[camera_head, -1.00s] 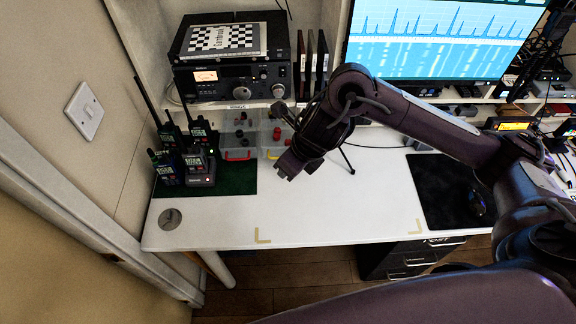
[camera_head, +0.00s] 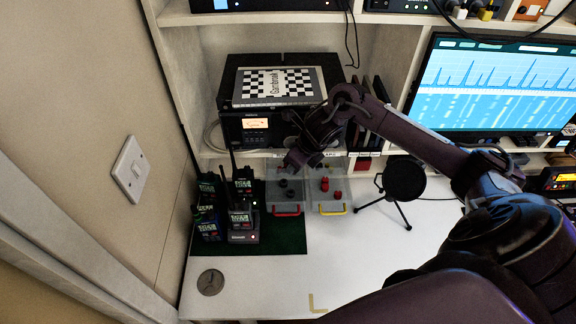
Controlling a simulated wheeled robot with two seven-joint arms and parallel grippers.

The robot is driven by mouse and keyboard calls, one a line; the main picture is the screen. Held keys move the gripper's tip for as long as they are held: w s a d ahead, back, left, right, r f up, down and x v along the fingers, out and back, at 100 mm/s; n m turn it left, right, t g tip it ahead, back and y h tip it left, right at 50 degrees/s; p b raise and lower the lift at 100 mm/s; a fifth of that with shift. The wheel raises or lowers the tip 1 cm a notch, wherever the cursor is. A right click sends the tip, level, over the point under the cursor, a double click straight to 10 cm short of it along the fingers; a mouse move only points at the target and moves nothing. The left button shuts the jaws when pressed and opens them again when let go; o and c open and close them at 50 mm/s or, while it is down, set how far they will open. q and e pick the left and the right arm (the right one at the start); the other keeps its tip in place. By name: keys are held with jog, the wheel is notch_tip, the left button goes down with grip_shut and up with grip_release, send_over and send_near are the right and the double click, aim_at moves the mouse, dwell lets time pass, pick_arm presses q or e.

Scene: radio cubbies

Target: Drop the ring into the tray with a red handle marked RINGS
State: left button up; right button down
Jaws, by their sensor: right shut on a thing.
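A clear tray with a red handle (camera_head: 287,213) stands at the back of the desk and holds a few dark pieces (camera_head: 287,190). Its label is too hidden to read fully. Beside it on the right is a clear tray with a yellow handle (camera_head: 332,212), holding red pieces (camera_head: 325,184). My right gripper (camera_head: 288,164) hangs above the back of the red-handled tray, pointing down. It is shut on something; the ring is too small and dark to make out. My left gripper is not in view.
Several handheld radios (camera_head: 240,215) stand on a green mat (camera_head: 285,240) left of the trays. A large radio (camera_head: 255,128) sits on the shelf behind my gripper. A round black object on a tripod (camera_head: 404,180) stands to the right.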

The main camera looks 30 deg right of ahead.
notch_tip(320, 180, down, 4)
jog(key=b, duration=0.2)
jog(key=shift+s+f+b, duration=0.1)
jog(key=shift+f+b, duration=0.05)
jog(key=shift+b, duration=0.2)
jog(key=shift+f+b, duration=0.3)
jog(key=shift+f, duration=0.2)
jog(key=c, duration=1.2)
grip_release()
jog(key=shift+o, duration=0.2)
jog(key=shift+r, duration=0.1)
jog(key=v, duration=0.7)
jog(key=shift+r+b, duration=0.3)
jog(key=shift+b, duration=0.05)
jog(key=shift+s+d, duration=0.1)
jog(key=shift+s, duration=0.1)
